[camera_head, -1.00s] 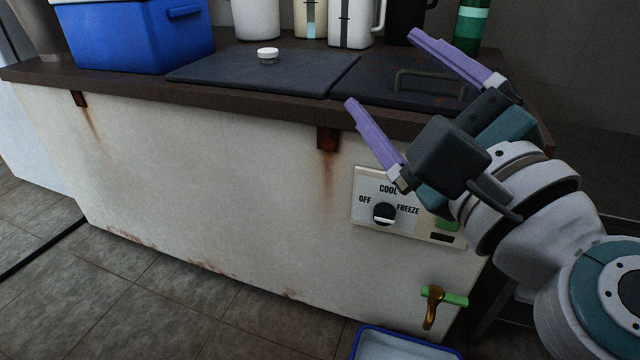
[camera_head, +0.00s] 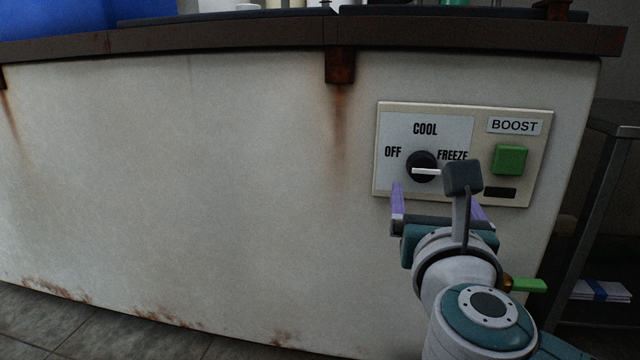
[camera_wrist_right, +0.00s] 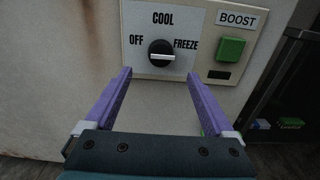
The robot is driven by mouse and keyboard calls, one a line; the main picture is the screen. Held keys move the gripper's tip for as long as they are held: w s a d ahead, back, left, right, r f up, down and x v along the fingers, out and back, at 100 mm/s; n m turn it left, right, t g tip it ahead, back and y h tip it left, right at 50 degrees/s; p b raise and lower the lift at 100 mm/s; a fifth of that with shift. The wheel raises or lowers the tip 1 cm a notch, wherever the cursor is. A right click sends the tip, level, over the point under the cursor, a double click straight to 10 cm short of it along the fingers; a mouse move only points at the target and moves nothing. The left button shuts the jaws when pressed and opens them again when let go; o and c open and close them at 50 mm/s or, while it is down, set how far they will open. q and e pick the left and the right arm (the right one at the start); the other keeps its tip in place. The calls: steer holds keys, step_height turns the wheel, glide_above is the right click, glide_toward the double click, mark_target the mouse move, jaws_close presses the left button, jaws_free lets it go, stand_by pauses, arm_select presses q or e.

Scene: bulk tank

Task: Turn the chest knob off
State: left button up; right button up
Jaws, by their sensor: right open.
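The chest knob (camera_head: 421,166) is black and round with a white bar, on a panel on the front of the pale chest (camera_head: 230,200). The labels around it read OFF at left, COOL above and FREEZE at right. The bar lies about level, with one end toward FREEZE. My right gripper (camera_head: 435,194) is open and empty just below the knob, partly hidden by its own wrist. In the right wrist view, the knob (camera_wrist_right: 161,53) stands beyond and between the purple fingertips (camera_wrist_right: 160,72), apart from them. My left gripper is not in view.
A green button (camera_head: 510,160) under a BOOST label sits right of the knob on the same panel. A green-handled tap (camera_head: 528,286) shows low, partly behind my arm. The dark counter edge (camera_head: 230,43) runs above. A metal stand (camera_head: 590,200) is at right.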

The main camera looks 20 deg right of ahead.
mark_target(423, 171)
steer(key=b+x, duration=0.3)
steer(key=x, duration=0.4)
steer(key=shift+w+d, duration=0.2)
steer(key=shift+w, duration=0.1)
steer(key=shift+w+d+r+b, duration=0.1)
steer(key=shift+w+d+b, duration=0.2)
steer(key=shift+w+b, duration=0.1)
steer(key=c, duration=1.4)
